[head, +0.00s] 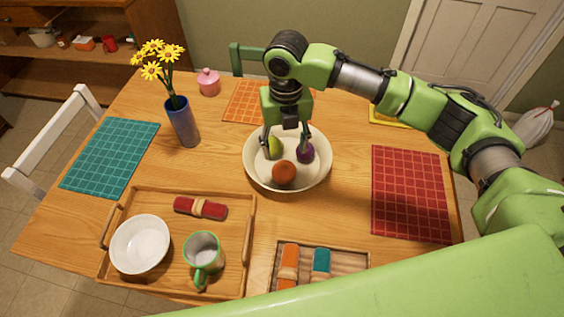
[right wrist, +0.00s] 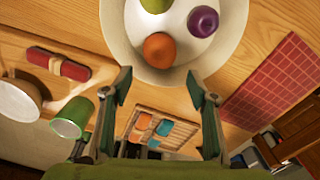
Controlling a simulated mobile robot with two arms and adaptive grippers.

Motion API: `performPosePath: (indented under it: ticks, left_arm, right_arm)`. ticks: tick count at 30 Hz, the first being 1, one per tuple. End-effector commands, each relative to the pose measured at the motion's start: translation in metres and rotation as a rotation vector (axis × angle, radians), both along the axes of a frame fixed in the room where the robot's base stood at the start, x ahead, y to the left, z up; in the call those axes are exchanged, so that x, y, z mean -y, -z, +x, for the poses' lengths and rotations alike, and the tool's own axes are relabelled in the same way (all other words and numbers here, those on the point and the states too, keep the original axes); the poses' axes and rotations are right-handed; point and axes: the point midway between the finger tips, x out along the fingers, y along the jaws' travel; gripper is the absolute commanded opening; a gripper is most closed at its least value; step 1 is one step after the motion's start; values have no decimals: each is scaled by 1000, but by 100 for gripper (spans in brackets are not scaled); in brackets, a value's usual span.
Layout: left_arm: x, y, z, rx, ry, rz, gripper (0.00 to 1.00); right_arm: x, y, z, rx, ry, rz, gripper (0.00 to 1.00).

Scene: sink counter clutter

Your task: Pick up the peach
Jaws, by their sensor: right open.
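The peach (head: 284,173), a round orange-red fruit, lies in a white bowl (head: 324,178) on the table, at the near side of the bowl. A green fruit (head: 275,148) and a purple fruit (head: 306,154) lie beside it. My right gripper (head: 286,148) is over the bowl, pointing down, with its fingers apart and empty. In the right wrist view, the peach (right wrist: 159,50) shows just beyond the gap between the open fingertips (right wrist: 160,80). Contact between fingers and fruit cannot be told. My left gripper is not in view.
A wooden tray (head: 250,230) at the front left holds a white bowl (head: 140,245), a green mug (head: 203,258) and a red napkin roll (head: 201,208). A blue vase (head: 182,122) with yellow flowers stands at the back left. A red placemat (head: 411,195) lies right.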

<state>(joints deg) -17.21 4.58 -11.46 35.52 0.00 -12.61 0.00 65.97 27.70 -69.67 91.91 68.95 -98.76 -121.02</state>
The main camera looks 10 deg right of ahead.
Motion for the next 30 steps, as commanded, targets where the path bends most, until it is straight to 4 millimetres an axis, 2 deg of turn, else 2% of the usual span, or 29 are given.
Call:
performPosePath:
  ticks: [3,9,17,24,30]
  left_arm:
    - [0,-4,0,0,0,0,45]
    - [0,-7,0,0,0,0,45]
    - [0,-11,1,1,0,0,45]
    - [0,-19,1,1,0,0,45]
    - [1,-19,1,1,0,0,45]
  right_arm:
    - [0,25,-1,-5,1,-1,53]
    - [0,59,0,-1,1,-1,53]
    - [-1,78,2,-2,1,-1,53]
    - [-1,113,6,-1,0,-1,53]
    - [-1,121,7,1,-1,0,53]
